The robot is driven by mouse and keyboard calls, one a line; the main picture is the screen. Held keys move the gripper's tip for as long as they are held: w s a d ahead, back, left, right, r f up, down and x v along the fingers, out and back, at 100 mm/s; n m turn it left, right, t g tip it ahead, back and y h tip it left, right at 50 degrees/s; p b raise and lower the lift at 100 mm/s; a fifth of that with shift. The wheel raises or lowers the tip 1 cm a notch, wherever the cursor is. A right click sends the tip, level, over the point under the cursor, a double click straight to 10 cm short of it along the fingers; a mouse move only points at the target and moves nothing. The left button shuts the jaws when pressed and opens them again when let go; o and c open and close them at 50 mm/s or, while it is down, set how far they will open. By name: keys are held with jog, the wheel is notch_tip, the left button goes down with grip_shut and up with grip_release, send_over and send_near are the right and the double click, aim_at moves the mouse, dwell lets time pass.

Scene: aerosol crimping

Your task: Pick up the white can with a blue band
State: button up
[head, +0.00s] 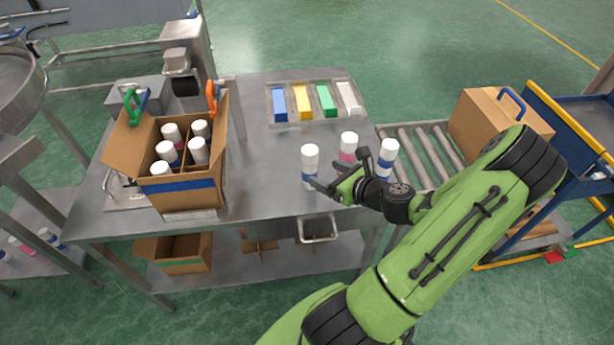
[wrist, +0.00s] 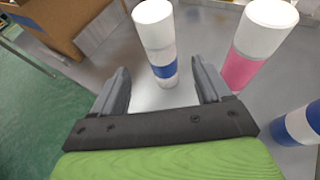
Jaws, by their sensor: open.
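Three white-capped cans stand upright near the front right of the steel table. The left one, a white can with a blue band (head: 310,160), also shows in the wrist view (wrist: 155,35), ahead of my gripper's fingers with its base between the tips in the picture. A second blue-banded can (head: 388,156) stands at the right; it shows at the wrist view's right edge (wrist: 300,125). A can with a pink band (head: 348,144) stands between them. My gripper (head: 332,188) is open and empty, low beside the left can; I cannot tell whether it touches it.
A divided cardboard box (head: 185,193) with several white-capped cans stands on the table (head: 262,180) at left. A tray (head: 316,118) with blue, yellow, green and white blocks lies at the back. A roller conveyor (head: 425,155) with a closed carton (head: 490,128) is at right.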

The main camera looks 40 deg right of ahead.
aim_at(315, 169)
jog(key=b+x, duration=0.1)
jog(key=x, duration=0.7)
jog(key=shift+f+b, duration=0.2)
jog(key=shift+b, duration=0.2)
jog(key=shift+c, duration=0.4)
